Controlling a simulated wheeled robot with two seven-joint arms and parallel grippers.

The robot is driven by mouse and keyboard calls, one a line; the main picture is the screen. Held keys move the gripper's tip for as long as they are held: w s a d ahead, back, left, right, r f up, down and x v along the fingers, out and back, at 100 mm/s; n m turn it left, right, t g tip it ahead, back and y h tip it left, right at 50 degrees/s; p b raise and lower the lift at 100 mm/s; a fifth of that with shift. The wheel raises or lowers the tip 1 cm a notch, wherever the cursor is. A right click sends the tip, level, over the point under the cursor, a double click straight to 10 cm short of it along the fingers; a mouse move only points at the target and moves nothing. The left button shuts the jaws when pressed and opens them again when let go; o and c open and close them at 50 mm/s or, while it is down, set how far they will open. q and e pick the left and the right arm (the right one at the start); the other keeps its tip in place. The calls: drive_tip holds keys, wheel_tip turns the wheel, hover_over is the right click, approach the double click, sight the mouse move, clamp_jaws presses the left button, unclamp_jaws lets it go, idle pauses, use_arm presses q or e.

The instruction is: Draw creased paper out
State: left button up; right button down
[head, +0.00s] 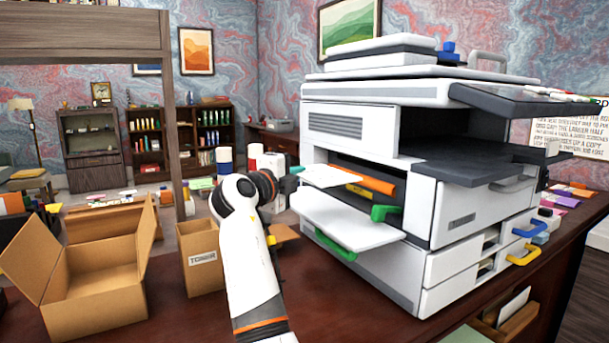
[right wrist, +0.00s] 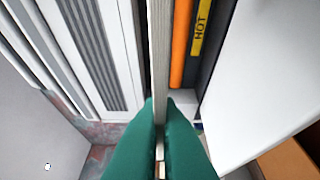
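The printer (head: 330,137) has its side door (head: 345,226) folded down, and its inside is open. A white sheet of paper (head: 330,175) sticks out of the opening above the door, in front of an orange roller (head: 372,182). Its creases cannot be made out. My right gripper (head: 292,180) is at the sheet's outer left end. In the right wrist view the green fingertips (right wrist: 160,110) are closed on the sheet (right wrist: 160,45), which shows edge-on and runs away into the machine. My left gripper is not in view.
A green lever (head: 385,212) sits at the opening, near a yellow HOT label (right wrist: 199,30). An open cardboard box (head: 95,300) and a small TONER box (head: 203,278) stand at the left. White bottles stand behind my right gripper. Some desk in front is clear.

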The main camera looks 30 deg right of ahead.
drive_tip(key=shift+a, duration=0.5)
wheel_tip(320, 180, up, 3)
drive_tip(key=shift+p, duration=0.8)
